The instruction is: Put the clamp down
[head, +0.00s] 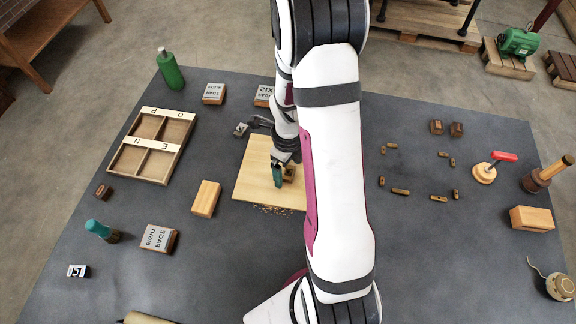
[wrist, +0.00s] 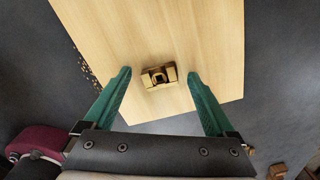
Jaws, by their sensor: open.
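A small brown and tan block-like piece with a dark notched middle, which looks like the clamp (wrist: 158,77), sits on a pale wooden board (wrist: 200,35). In the head view the clamp (head: 290,173) is partly hidden by my gripper (head: 280,178), over the board (head: 252,180). In the wrist view the green fingers of my gripper (wrist: 159,88) are wide apart. One fingertip is on each side of the clamp, with a gap on both sides. Nothing is held.
Wood shavings (head: 270,209) lie by the board's front edge. A wooden block (head: 205,198) and a divided tray (head: 118,160) are to the left. Small brown pieces (head: 400,192) form a loose ring at right, near a red-handled tool (head: 485,173). Dark tabletop (head: 430,265) is clear at front right.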

